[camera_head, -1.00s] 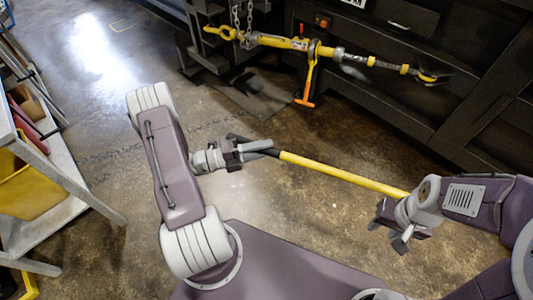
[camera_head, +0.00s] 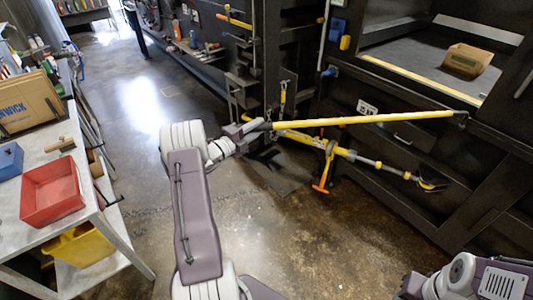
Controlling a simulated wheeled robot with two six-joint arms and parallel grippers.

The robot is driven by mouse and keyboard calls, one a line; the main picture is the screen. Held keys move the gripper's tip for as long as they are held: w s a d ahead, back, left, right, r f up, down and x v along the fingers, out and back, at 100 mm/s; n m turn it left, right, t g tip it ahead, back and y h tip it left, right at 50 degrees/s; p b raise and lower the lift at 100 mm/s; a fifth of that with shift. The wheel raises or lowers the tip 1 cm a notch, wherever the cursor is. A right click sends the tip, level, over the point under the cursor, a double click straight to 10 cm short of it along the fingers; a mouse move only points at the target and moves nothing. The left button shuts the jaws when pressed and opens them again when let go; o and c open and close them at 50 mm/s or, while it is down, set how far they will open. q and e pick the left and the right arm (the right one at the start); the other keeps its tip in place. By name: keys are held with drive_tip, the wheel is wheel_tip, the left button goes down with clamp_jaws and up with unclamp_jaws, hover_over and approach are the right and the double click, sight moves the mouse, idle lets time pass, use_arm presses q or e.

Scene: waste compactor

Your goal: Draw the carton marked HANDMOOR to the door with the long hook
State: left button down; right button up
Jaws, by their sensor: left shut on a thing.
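A brown carton (camera_head: 468,60) with a green label sits inside the compactor's opening at the upper right; its lettering is too small to read. My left gripper (camera_head: 252,130) is shut on the long hook (camera_head: 365,121), a yellow pole with a dark grip. The pole reaches right, nearly level in the picture, and its dark tip (camera_head: 460,117) shows in front of the compactor, below the opening and apart from the carton. My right gripper (camera_head: 408,288) is low at the right edge, away from the pole, and its fingers are mostly cut off.
The compactor opening has a yellow sill (camera_head: 425,80). At the left a table (camera_head: 85,145) holds a red bin (camera_head: 52,192) and a carton (camera_head: 30,103) ending in "NWICK".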

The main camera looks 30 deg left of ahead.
use_arm(q)
drive_tip(key=w+a+r+n+y+p, duration=0.1)
drive_tip(key=a+r+p, duration=0.1)
drive_tip(key=r, duration=0.6)
drive_tip(key=w+a+r+n+y+p, duration=0.1)
drive_tip(key=a+r+y+p, duration=0.1)
drive_tip(key=r+p, duration=0.3)
drive_tip(key=w+a+r+n+y+p, duration=0.1)
drive_tip(key=a+r+p, duration=0.2)
drive_tip(key=r, duration=0.8)
drive_tip(key=shift+w+a+r+t+p, duration=0.2)
drive_tip(key=shift+w+r+t+p, duration=0.1)
drive_tip(key=shift+r+p, duration=0.15)
drive_tip(key=shift+f, duration=0.1)
